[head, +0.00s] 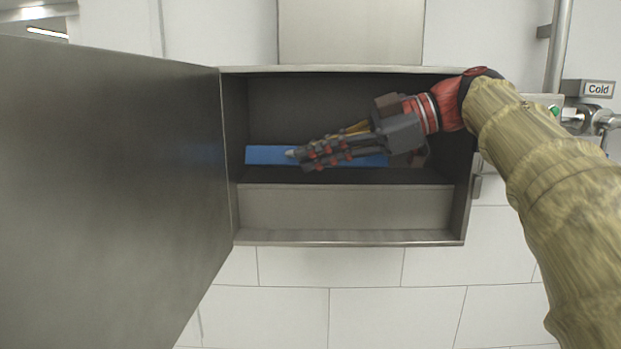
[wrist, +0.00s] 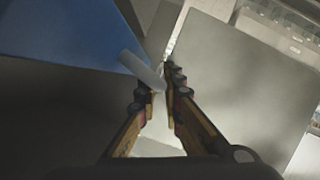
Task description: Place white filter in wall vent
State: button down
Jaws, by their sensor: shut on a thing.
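The wall vent shows as an open grey metal box (head: 345,213) in the head view. My gripper (head: 303,157) is inside it, pointing left. In the wrist view my gripper (wrist: 158,86) is shut on a small pale tab (wrist: 142,71), whose free end reaches toward a blue panel (wrist: 75,32). In the head view the blue panel (head: 265,155) lies lengthwise in the box, partly hidden behind my fingers. I cannot tell whether the tab is joined to the panel. No clearly white filter shows; the tab and panel may be parts of it.
The vent's metal door (head: 110,170) stands open on the left. A raised lip (head: 345,207) runs along the front bottom of the box. A white tiled wall lies below.

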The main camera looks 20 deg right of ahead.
jog(key=shift+w+f, duration=0.3)
jog(key=shift+f, duration=0.6)
jog(key=shift+w+f, duration=0.35)
jog(key=shift+f, duration=0.6)
jog(key=shift+w+f, duration=0.3)
jog(key=shift+f, duration=0.6)
jog(key=c, duration=2)
grip_release()
jog(key=shift+o, duration=0.2)
jog(key=shift+d, duration=0.1)
jog(key=v, duration=0.7)
jog(key=shift+s+d, duration=0.1)
jog(key=shift+s, duration=0.1)
